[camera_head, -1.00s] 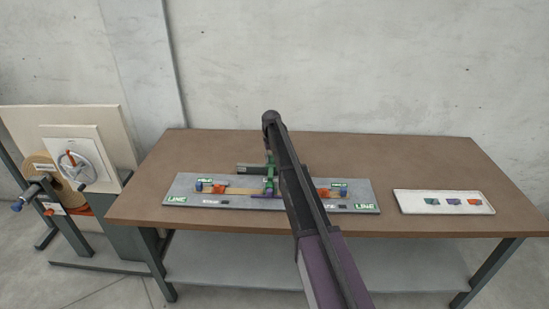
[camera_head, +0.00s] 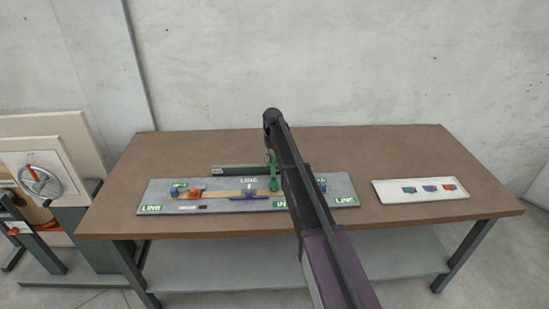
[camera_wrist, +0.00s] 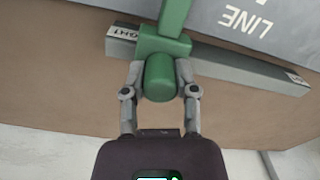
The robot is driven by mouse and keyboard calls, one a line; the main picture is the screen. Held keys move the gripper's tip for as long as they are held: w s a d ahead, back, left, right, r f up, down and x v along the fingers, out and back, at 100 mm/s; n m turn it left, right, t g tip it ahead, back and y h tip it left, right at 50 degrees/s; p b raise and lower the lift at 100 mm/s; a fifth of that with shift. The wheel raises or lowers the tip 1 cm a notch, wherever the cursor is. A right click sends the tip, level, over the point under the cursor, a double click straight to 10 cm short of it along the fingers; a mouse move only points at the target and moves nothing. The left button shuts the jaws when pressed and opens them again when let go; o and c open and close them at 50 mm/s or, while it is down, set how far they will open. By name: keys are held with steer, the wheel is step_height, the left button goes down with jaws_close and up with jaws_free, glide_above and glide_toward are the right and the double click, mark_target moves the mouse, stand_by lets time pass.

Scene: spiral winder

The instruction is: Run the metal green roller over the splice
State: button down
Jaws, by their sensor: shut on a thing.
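The metal green roller (camera_head: 273,178) stands over the grey splicing board (camera_head: 160,190), right of its middle. In the wrist view its green handle (camera_wrist: 160,78) is between the fingers of my gripper (camera_wrist: 160,82), which is shut on it. The roller's far end runs out of the wrist view, so I cannot tell whether it touches the board. A tan strip (camera_head: 222,194) runs along the board, with a small purple piece (camera_head: 249,197) at its middle, left of the roller. My arm hides the board's right part and the gripper in the head view.
A grey bar (camera_head: 232,170) lies behind the board; it also shows in the wrist view (camera_wrist: 230,70). A white tray (camera_head: 388,193) with small coloured pieces is on the right of the brown table (camera_head: 400,150). A handwheel machine (camera_head: 40,182) stands at left.

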steer(key=shift+w+d, duration=0.35)
steer(key=shift+d, duration=0.1)
steer(key=shift+c, duration=2)
jaws_free()
steer(key=shift+r, duration=0.1)
steer(key=shift+a, duration=0.15)
steer(key=shift+s+a, duration=0.1)
steer(key=shift+m, duration=0.9)
steer(key=s+d, duration=0.2)
steer(key=s, duration=0.5)
steer(key=s+d, duration=0.2)
steer(key=s, duration=0.5)
steer(key=s+d, duration=0.2)
steer(key=s, duration=0.5)
steer(key=shift+s+d+r+p, duration=0.15)
steer(key=shift+d+r+p, duration=0.1)
steer(key=shift+d+p, duration=0.1)
steer(key=s+d+m, duration=0.1)
steer(key=s+d, duration=0.1)
steer(key=s, duration=0.8)
steer(key=s+d, duration=0.2)
steer(key=s, duration=0.8)
steer(key=shift+d+r+m, duration=0.15)
steer(key=shift+r+m, duration=0.15)
steer(key=shift+m, duration=0.1)
